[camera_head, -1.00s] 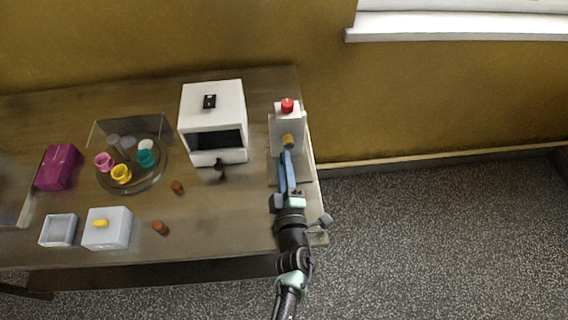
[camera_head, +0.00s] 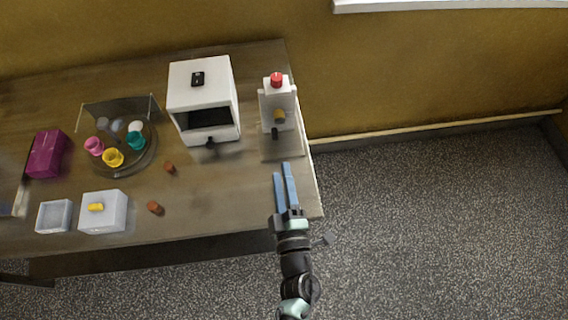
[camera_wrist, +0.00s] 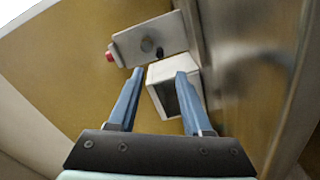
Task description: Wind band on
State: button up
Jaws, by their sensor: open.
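I cannot make out a band. My gripper (camera_head: 281,168), with two long blue fingers, is open and empty in front of the machine, apart from it. In the wrist view the fingers (camera_wrist: 160,72) are spread, with the machine (camera_wrist: 135,42) beyond their tips and its red button (camera_wrist: 109,57) at left.
A white box with a dark opening (camera_head: 203,97) stands left of the machine. Further left are a round tray (camera_head: 146,166) with coloured cups, a purple box (camera_head: 47,154), a grey box with a yellow piece (camera_head: 103,213) and an open grey tray (camera_head: 54,217). Two brown pieces (camera_head: 155,207) lie between.

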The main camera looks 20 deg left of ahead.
jog(key=shift+v, duration=1.5)
